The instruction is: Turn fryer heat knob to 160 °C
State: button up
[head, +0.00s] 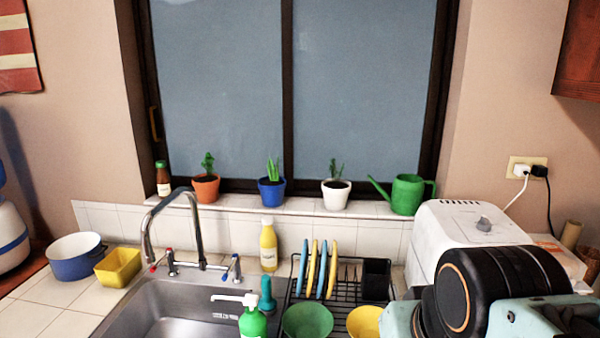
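A white boxy appliance (440,228), which looks like the fryer, stands on the counter at the right, below the wall socket. It has dark vent slots on its top. My arm's dark and pale-teal links cover the appliance's lower front. My gripper cannot be made out in the head view, so its place relative to the knob is not shown.
A dish rack (345,283) with plates and bowls stands left of the appliance, beside the sink (150,300) with its tall faucet (190,230). A green watering can (407,194) is on the sill behind. A cord runs from the socket (525,170) down behind the appliance.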

aim_at(484, 224)
jog(key=z, duration=0.9)
